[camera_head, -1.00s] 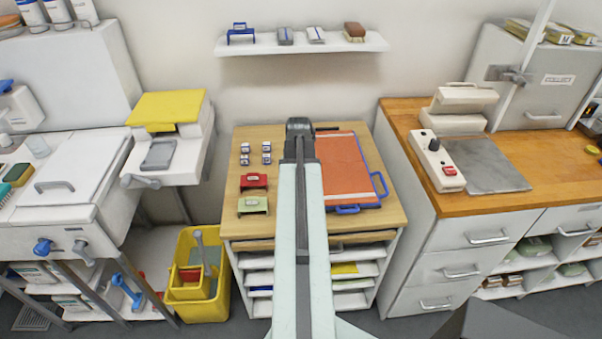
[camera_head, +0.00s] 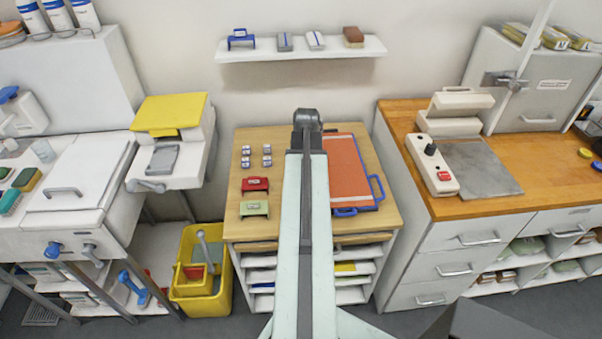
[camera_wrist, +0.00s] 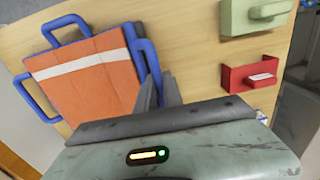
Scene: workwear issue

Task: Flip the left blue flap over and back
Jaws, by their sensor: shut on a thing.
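The orange panel (camera_head: 351,175) with a white stripe lies on the wooden top, its left part hidden behind my arm in the head view. It also fills the left of the wrist view (camera_wrist: 85,80). Blue loop flaps show at its right side (camera_head: 377,188) and front edge (camera_head: 344,212). The left blue flap (camera_wrist: 144,52) shows only in the wrist view, rising beside the panel's edge. My gripper (camera_wrist: 160,92) is shut on this left blue flap near its lower end; the exact grip is partly hidden by the fingers.
A red holder (camera_head: 255,184) and a green holder (camera_head: 254,209) stand left of my arm, with several small labelled blocks (camera_head: 256,156) behind them. A shelf (camera_head: 300,49) hangs above. A wooden counter (camera_head: 400,118) stands to the right, a yellow bucket (camera_head: 200,298) on the floor left.

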